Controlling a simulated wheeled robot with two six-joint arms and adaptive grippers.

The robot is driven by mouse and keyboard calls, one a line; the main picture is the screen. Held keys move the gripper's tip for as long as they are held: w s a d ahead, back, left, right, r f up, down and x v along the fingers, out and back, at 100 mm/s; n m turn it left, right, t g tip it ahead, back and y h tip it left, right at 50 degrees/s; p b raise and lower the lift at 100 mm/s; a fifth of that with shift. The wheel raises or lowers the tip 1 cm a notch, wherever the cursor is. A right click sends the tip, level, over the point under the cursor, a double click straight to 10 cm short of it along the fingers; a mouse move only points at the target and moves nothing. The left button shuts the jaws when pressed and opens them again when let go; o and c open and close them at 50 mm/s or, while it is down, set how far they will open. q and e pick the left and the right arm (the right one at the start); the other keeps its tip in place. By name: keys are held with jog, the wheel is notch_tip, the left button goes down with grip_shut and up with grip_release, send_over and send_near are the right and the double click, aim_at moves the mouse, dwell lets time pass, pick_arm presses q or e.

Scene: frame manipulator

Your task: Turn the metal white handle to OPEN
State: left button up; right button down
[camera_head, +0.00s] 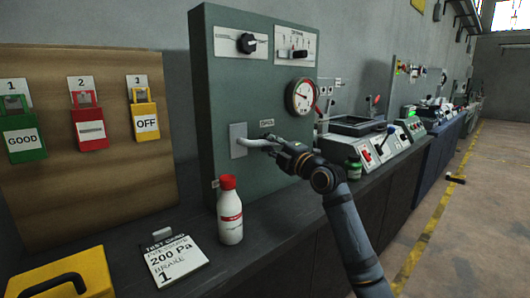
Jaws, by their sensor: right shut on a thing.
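The white metal handle (256,142) sticks out from a light plate (238,141) on the front of the grey-green cabinet (230,80). It lies roughly level, pointing right. My right gripper (279,147) is shut on the outer end of the handle; its fingers partly cover that end. A small label (267,123) sits above the handle, too small to read surely. My left gripper is not in view.
A round gauge (301,96) and a black knob (247,43) are on the cabinet. A white bottle with a red cap (229,212) and a test card (172,262) stand on the bench below. Padlocks hang on the wooden board (110,190) at left. Control boxes (385,148) line the bench at right.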

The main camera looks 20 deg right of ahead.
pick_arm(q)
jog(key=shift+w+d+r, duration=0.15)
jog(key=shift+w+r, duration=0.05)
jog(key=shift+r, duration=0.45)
pick_arm(e)
jog(key=shift+r+n, duration=0.3)
jog(key=shift+n, duration=0.2)
jog(key=c, duration=1.7)
grip_release()
jog(key=o, duration=0.4)
jog(key=shift+s+d+r, duration=0.15)
jog(key=shift+s+r, duration=0.05)
jog(key=shift+s, duration=0.1)
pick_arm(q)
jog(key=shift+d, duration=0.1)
pick_arm(e)
jog(key=shift+o, duration=0.2)
jog(key=shift+w+f, duration=0.1)
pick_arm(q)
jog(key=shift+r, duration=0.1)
pick_arm(e)
jog(key=v, duration=0.7)
